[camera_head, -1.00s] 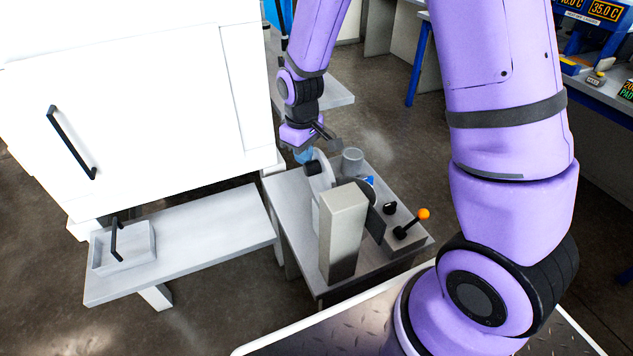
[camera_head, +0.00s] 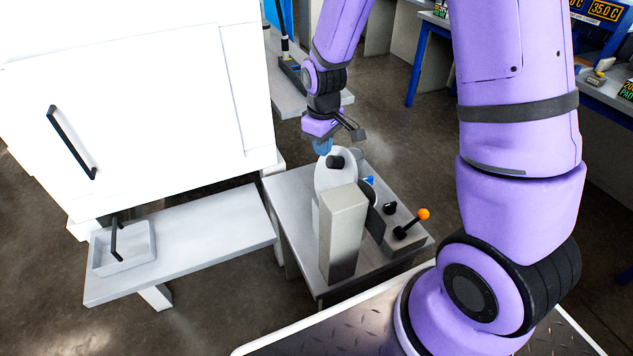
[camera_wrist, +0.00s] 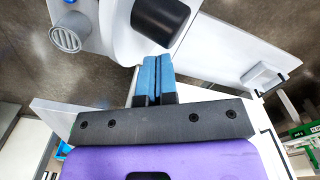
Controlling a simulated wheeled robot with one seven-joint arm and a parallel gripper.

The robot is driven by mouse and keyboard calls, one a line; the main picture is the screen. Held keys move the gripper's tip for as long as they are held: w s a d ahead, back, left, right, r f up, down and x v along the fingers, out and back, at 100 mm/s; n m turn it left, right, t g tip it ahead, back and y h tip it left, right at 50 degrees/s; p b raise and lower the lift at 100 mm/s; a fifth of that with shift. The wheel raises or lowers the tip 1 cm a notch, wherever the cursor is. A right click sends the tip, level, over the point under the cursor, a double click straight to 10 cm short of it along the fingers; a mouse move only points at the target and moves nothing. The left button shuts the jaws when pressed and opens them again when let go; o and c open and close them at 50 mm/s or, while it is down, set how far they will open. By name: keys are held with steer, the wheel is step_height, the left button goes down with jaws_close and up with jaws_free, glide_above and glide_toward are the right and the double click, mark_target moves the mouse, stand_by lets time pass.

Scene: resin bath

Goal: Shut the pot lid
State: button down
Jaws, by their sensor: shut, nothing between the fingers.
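The pot lid (camera_head: 329,182) is a pale round disc with a black knob (camera_head: 335,162). In the head view it stands steeply raised, behind the steel column. In the wrist view the lid (camera_wrist: 122,35) and its black knob (camera_wrist: 160,15) are at the top, just beyond my fingertips. My gripper (camera_head: 322,147) is at the lid's upper edge, with its blue fingers shut and empty. The closed fingers also show in the wrist view (camera_wrist: 157,76). I cannot tell whether they touch the lid. The pot's opening is hidden.
A steel column (camera_head: 342,232) stands in front of the lid. An orange-tipped lever (camera_head: 423,214) and a black knob (camera_head: 390,208) are to its right. A white cabinet (camera_head: 150,100) and a bench with a tray (camera_head: 122,262) are at the left. A grey cylinder (camera_wrist: 68,34) shows in the wrist view.

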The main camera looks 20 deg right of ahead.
steer(key=d, duration=0.5)
steer(key=shift+r, duration=0.4)
stand_by(0.5)
step_height(320, 180, up, 8)
stand_by(1.3)
stand_by(0.4)
steer(key=s+a+r+m+t, duration=0.1)
steer(key=s+r+m+t, duration=0.15)
steer(key=s+r, duration=0.9)
steer(key=s+r+m+t, duration=0.2)
steer(key=s+r, duration=0.6)
steer(key=s, duration=0.4)
steer(key=shift+a+m+t, duration=0.35)
steer(key=shift+a+m, duration=0.05)
steer(key=shift+m, duration=0.35)
